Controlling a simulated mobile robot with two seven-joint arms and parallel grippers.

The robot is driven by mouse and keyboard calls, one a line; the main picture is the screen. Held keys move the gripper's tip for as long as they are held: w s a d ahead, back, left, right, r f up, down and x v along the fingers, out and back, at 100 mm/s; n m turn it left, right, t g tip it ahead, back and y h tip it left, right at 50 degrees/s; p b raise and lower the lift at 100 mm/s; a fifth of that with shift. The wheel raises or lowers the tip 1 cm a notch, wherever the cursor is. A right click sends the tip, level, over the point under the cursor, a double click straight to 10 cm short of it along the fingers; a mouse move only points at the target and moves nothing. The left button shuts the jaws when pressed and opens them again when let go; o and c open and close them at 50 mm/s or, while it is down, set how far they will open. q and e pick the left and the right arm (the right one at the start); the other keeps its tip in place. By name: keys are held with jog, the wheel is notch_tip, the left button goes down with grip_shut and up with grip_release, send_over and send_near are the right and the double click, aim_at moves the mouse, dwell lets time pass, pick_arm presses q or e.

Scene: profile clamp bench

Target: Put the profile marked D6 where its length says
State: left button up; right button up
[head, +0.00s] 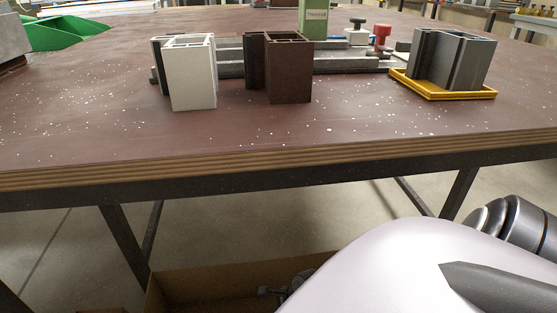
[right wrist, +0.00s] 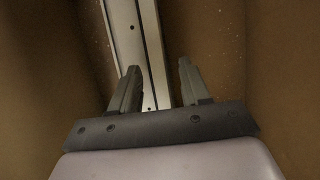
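In the right wrist view a long, pale metal profile (right wrist: 134,42) with small dark holes runs down between the fingers of my right gripper (right wrist: 160,82). The gripper is open. Its left finger overlaps the profile's left edge in the picture, and a gap shows between the profile and the right finger. I cannot tell whether either finger touches it. No D6 marking is legible. In the head view short profile blocks stand on the bench: a white one (head: 193,75), a brown one (head: 288,75) and a grey one (head: 455,59). My left gripper is out of view.
Brown cardboard walls (right wrist: 215,35) surround my right gripper; an open cardboard box (head: 200,285) shows below the bench's front edge (head: 250,158). A yellow tray (head: 436,91) holds the grey block. Grey rails (head: 345,62) and a red knob (head: 381,31) lie behind. The bench front is clear.

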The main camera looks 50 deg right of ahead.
pick_arm(q)
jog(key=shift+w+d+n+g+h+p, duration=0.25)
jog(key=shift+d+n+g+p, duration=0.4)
jog(key=shift+p, duration=1.25)
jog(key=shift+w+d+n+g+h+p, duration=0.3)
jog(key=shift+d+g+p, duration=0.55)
jog(key=shift+p, duration=1)
pick_arm(e)
jog(key=v, duration=1.2)
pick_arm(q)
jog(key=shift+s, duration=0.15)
